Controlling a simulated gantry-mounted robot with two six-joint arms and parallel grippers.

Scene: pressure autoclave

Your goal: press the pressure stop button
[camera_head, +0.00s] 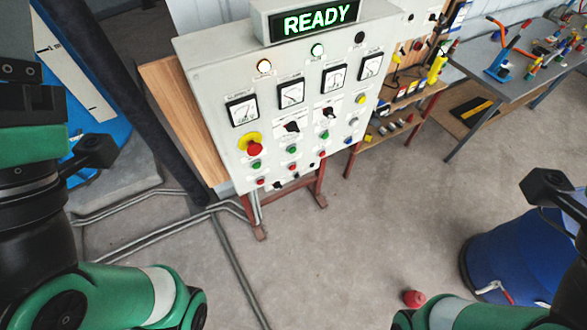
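The grey control panel (219,70) stands tilted in the upper middle. It carries a red mushroom button on a yellow collar (254,147) at its left, and small green and red buttons below and to the right. A small red button (260,182) sits at the lower left. The labels are too small to read, so I cannot tell which is the pressure stop button. My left gripper (92,155) is partly in view at the left, apart from the panel. My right gripper (550,188) is partly in view at the right edge, far from the panel. Their finger openings are not clear.
A lit green READY sign (317,19) tops the panel. A workbench (510,60) with tools stands at the upper right. A blue barrel (505,265) and a small red object (413,298) are at lower right. Pipes (150,235) run along the floor; the middle floor is clear.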

